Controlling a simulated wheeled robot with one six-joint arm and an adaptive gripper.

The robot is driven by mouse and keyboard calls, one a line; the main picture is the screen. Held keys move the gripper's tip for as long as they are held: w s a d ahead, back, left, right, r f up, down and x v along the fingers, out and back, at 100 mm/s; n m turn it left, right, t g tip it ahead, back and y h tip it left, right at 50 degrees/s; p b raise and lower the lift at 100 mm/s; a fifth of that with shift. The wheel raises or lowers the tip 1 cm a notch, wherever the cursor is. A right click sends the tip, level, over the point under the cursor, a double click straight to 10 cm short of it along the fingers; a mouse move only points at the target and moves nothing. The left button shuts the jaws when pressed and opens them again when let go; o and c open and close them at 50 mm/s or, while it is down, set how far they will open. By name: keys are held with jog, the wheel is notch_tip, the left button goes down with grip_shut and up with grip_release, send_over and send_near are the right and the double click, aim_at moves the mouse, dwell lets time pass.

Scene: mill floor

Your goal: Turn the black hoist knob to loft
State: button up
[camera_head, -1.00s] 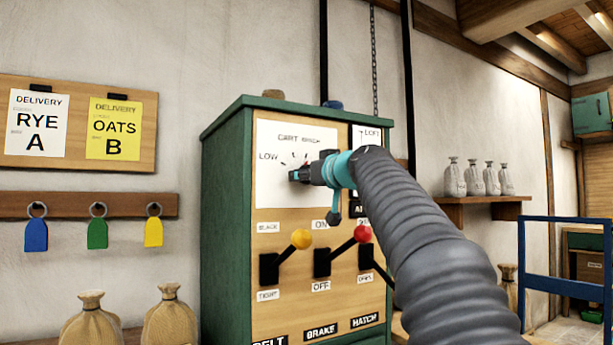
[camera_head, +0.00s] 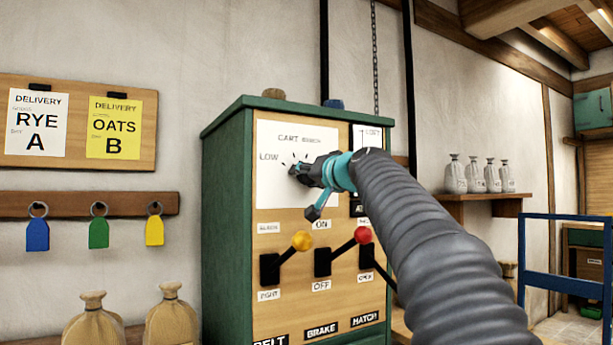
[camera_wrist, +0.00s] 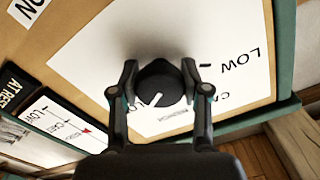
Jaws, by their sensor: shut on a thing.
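The black hoist knob (camera_wrist: 158,85) is round with a white pointer line. It sits on a white dial plate (camera_head: 275,195) on the cabinet front. In the wrist view the line points down and slightly left. The wrist picture is turned, so the LOW label reads upside down. My gripper (camera_wrist: 161,78) is shut on the knob, one finger on each side. In the head view my gripper (camera_head: 301,171) reaches the plate from the right and covers most of the knob. LOW and CART marks show; my arm hides the plate's right part, and LOFT on the dial is not visible.
The green cabinet (camera_head: 225,225) also carries a narrow gauge strip (camera_wrist: 70,125) with a red marker beside the dial. Below are a yellow-tipped lever (camera_head: 301,241) and a red-tipped lever (camera_head: 362,235), close under my arm. A blue rail (camera_head: 560,219) stands at the right.

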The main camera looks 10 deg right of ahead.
jog(key=shift+r, duration=0.1)
jog(key=o, duration=1.2)
jog(key=shift+a, duration=0.1)
jog(key=shift+c, duration=0.2)
jog(key=v, duration=1.2)
